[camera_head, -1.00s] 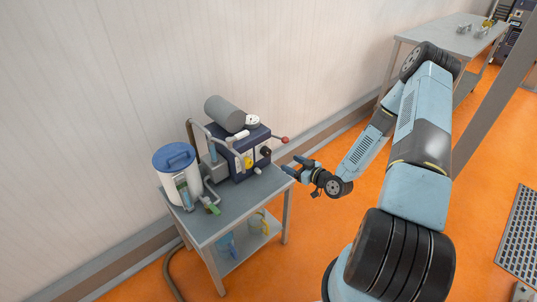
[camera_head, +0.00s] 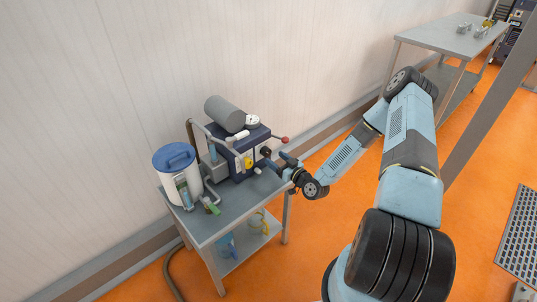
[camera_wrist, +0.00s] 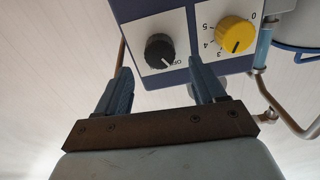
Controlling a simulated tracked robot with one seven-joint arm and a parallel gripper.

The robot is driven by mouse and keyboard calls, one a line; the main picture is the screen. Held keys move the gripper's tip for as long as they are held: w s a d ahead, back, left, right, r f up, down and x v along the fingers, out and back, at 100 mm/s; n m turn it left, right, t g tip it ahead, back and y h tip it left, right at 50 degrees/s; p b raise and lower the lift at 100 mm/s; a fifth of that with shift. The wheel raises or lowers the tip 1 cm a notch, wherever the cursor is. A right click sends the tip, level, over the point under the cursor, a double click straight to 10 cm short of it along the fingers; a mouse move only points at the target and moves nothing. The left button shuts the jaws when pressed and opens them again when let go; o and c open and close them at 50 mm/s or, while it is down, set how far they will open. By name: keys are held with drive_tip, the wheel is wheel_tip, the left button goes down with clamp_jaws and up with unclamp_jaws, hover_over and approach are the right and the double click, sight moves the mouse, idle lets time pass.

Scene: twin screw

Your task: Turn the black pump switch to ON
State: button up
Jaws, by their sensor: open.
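The black pump switch (camera_wrist: 160,52) is a round knob with a white pointer line on a white plate, on the front of the dark blue pump unit (camera_head: 226,166). In the wrist view the picture is upside down and the pointer is at or near the printed OFF. My gripper (camera_wrist: 160,75) is open, its two blue fingers on either side of the knob in the picture. I cannot tell how far the fingertips are from it. In the head view my gripper (camera_head: 279,162) is close to the right front of the unit and partly hides that area.
A yellow numbered dial (camera_wrist: 235,35) sits beside the black switch; it also shows in the head view (camera_head: 248,162). A white canister with a blue lid (camera_head: 174,158) and hoses stand left on the grey cart (camera_head: 232,216). A red-ended lever (camera_head: 284,140) sticks out right of the unit.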

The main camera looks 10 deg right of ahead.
sight(269, 153)
drive_tip(key=shift+x, duration=2.8)
drive_tip(key=shift+d, duration=0.1)
drive_tip(key=c, duration=1)
